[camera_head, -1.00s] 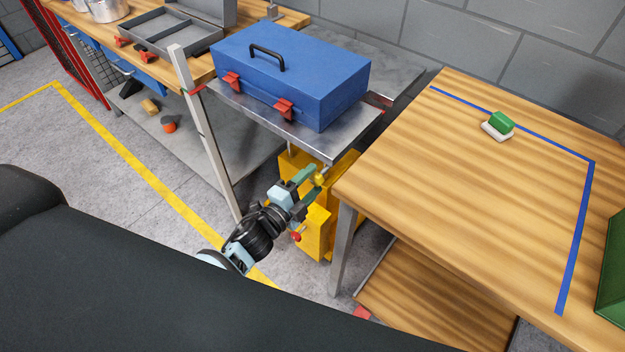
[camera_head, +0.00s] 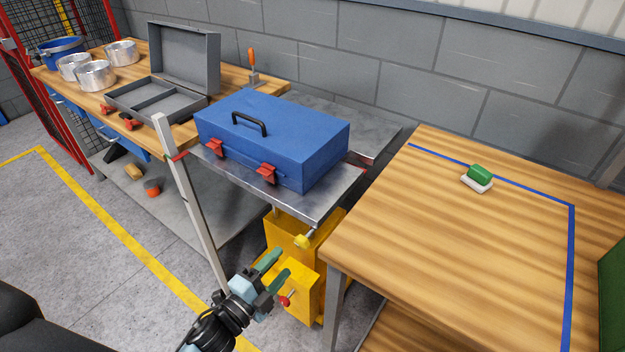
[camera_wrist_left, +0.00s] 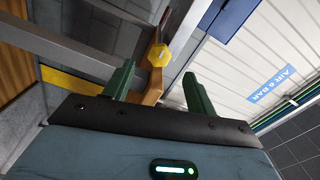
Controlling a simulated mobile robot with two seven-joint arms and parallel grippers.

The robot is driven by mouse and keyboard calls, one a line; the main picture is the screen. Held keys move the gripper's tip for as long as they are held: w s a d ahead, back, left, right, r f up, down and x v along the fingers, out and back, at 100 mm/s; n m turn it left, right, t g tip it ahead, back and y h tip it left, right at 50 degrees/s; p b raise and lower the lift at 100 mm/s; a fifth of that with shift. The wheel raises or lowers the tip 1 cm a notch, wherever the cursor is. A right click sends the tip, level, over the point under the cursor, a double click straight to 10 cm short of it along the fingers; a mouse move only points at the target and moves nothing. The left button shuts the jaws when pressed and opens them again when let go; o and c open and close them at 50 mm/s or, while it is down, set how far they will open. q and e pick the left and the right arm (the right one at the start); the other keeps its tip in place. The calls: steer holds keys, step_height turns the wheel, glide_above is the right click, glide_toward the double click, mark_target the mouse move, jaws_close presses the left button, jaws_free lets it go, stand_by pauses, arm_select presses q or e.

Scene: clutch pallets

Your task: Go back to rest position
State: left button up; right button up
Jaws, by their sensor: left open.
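My left gripper (camera_head: 273,271) is in the lower middle of the head view. Its two green fingers are apart, with nothing between them. It is in front of a yellow unit (camera_head: 293,262) that stands under a metal platform carrying a blue toolbox (camera_head: 272,138). A yellow knob (camera_head: 303,241) and a red knob (camera_head: 285,301) on the unit are close to the fingers. In the left wrist view the open fingers (camera_wrist_left: 160,85) show, with the yellow knob (camera_wrist_left: 160,55) beyond them. My right gripper is not in view.
A wooden table (camera_head: 440,250) stands at right with blue tape and a green-and-white block (camera_head: 478,178) on it. A workbench (camera_head: 180,140) at the back left holds an open grey case (camera_head: 165,92) and several metal cans. Grey floor (camera_head: 70,265) is free at the left.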

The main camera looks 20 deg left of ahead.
arm_select(q)
steer(key=s+f+n+g+y+p, duration=0.1)
steer(key=s+f+n, duration=0.3)
steer(key=s, duration=0.5)
steer(key=s+f+n+g+y, duration=0.1)
steer(key=s+f+n+g, duration=0.2)
steer(key=s+n, duration=0.4)
steer(key=s+a+f+n+g+y+p, duration=0.1)
steer(key=s+f+n+g, duration=0.3)
steer(key=s, duration=0.8)
steer(key=shift+f+n+y+p, duration=0.35)
steer(key=shift+n+y, duration=0.25)
steer(key=shift+n, duration=0.5)
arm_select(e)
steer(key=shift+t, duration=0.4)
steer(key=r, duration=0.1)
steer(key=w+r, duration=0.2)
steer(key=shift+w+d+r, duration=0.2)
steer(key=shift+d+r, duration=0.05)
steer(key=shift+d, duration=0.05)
arm_select(q)
steer(key=shift+a, duration=0.1)
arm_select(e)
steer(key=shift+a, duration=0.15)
